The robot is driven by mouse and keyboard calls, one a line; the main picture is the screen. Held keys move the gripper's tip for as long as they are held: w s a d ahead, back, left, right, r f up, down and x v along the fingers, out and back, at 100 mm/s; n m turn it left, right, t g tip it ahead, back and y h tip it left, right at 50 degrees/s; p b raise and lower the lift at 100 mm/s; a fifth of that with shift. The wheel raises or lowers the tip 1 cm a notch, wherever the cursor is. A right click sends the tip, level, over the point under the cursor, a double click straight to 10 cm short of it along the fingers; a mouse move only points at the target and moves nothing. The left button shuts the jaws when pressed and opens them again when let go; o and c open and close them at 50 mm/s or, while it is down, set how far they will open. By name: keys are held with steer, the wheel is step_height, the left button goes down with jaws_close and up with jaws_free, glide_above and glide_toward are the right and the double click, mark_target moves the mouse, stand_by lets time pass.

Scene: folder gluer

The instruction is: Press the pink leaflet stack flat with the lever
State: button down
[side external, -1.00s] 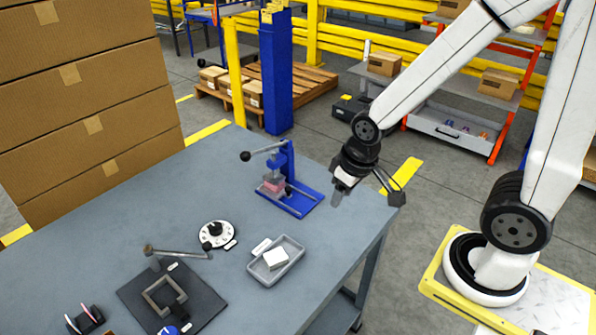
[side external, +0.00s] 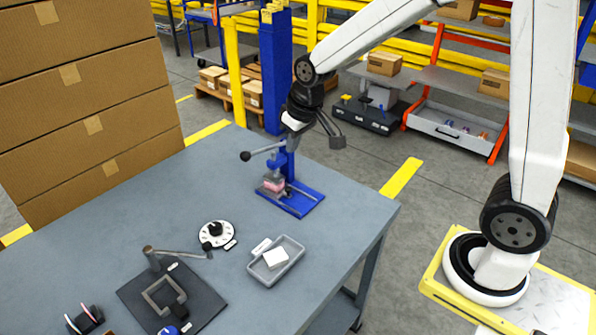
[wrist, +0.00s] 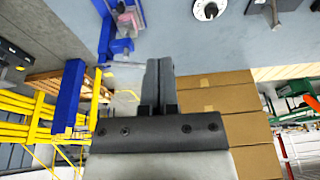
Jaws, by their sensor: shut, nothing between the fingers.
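The blue lever press (side external: 298,203) stands near the table's back right edge, and it also shows at the top of the wrist view (wrist: 119,46). Its lever (side external: 265,150) sticks out to the left, nearly level, with a black knob (side external: 246,156) at its end. The pink leaflet stack (side external: 273,185) sits in the press under the plunger; pink also shows in the wrist view (wrist: 127,21). My gripper (side external: 292,145) is shut and empty, just above the top of the press column in the side view. Whether it touches the press cannot be told.
A grey tray (side external: 292,252) with a white block, a white dial (side external: 217,234) and a black mat (side external: 198,296) with a clamp lie in front of the press. Stacked cartons (side external: 90,110) stand at the left. A blue post (side external: 275,75) rises behind the table.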

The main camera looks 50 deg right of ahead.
step_height(320, 180, up, 6)
steer(key=r, duration=0.1)
glide_above(246, 152)
steer(key=s, duration=0.5)
steer(key=shift+d+f, duration=0.25)
steer(key=shift+d, duration=0.1)
steer(key=x, duration=1.4)
steer(key=shift+w+a+r, duration=0.1)
steer(key=shift+w+a, duration=0.05)
steer(key=shift+a, duration=0.1)
steer(key=shift+a+f, duration=0.3)
steer(key=shift+f, duration=0.6)
steer(key=shift+a+f, duration=0.25)
steer(key=shift+f, duration=0.65)
steer(key=shift+a+f, duration=0.3)
steer(key=shift+f, duration=0.55)
steer(key=shift+a+r, duration=0.1)
steer(key=a+v, duration=0.2)
steer(key=v, duration=1.2)
steer(key=shift+s+a+t, duration=0.2)
steer(key=shift+a+t, duration=0.1)
steer(key=shift+a, duration=0.1)
